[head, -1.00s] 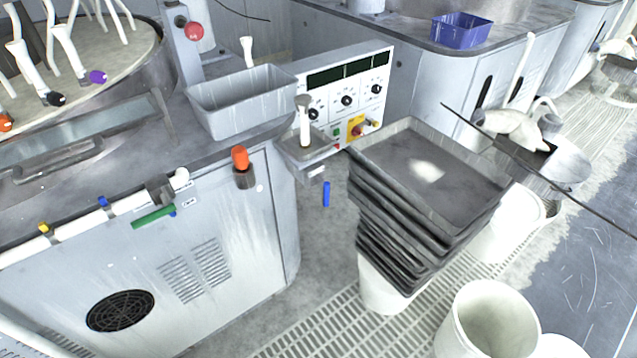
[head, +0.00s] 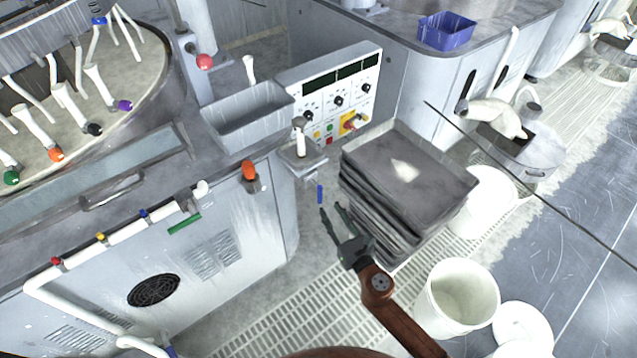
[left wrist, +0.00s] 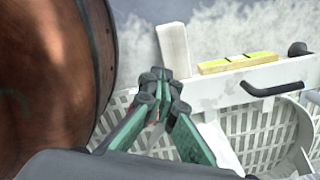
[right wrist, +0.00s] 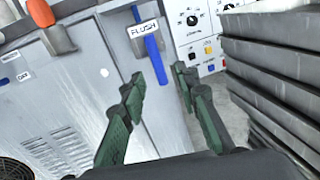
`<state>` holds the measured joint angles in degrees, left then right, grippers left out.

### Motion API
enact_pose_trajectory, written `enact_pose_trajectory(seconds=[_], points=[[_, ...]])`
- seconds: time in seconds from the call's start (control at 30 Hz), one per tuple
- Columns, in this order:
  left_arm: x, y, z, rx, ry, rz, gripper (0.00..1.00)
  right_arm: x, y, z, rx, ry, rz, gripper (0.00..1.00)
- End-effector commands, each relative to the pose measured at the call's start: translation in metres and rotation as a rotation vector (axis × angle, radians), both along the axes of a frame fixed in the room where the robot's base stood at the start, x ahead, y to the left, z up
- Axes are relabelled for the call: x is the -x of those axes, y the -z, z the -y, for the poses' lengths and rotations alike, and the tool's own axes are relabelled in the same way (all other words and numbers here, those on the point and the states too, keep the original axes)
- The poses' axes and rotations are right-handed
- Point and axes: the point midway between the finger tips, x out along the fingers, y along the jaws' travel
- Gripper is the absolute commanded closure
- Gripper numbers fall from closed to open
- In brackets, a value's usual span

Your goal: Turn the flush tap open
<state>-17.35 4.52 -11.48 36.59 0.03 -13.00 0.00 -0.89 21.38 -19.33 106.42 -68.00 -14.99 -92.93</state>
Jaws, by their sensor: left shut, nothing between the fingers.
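The flush tap has a long blue lever (right wrist: 153,58) hanging down below a white FLUSH label (right wrist: 142,28) in the right wrist view. It also shows in the head view as a small blue bar (head: 320,194) below the cabinet's corner bracket. My right gripper (right wrist: 157,80) is open, and the lever's lower end appears between its fingertips, with no clear contact. In the head view the right gripper (head: 333,210) is just below the lever. My left gripper (left wrist: 158,80) is shut and empty, seen only in the left wrist view.
A stack of grey trays (head: 405,180) stands close to the right of my right gripper. An orange knob (head: 249,170) and a green handle (head: 184,224) are on the cabinet front. A white bucket (head: 460,300) stands at lower right. Grating floor lies below.

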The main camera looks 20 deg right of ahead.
Motion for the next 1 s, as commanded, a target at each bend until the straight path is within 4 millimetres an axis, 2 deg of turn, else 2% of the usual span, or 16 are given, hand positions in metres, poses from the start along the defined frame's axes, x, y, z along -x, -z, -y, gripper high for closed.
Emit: enact_pose_trajectory(seconds=[0.17,0.4,0.53,0.7,0.93,1.0], points=[[0.007,0.0,-0.003,-0.003,0.001,-0.009,1.0,-0.017,-0.004,-0.007,0.042,-0.013,0.015,0.71],[0.008,0.004,-0.002,-0.002,0.002,-0.012,1.0,-0.054,-0.003,-0.013,0.037,-0.012,0.014,0.71],[0.009,0.005,-0.002,-0.003,0.002,-0.013,1.0,-0.069,-0.003,-0.014,0.036,-0.01,0.013,0.71],[0.009,0.006,-0.002,-0.003,0.002,-0.014,1.0,-0.078,-0.003,-0.014,0.035,-0.008,0.011,0.71],[0.009,0.006,-0.002,-0.002,0.002,-0.014,1.0,-0.078,-0.003,-0.014,0.035,-0.007,0.011,0.71],[0.009,0.006,-0.001,-0.002,0.002,-0.013,1.0,-0.078,-0.003,-0.014,0.035,-0.007,0.011,0.74]])
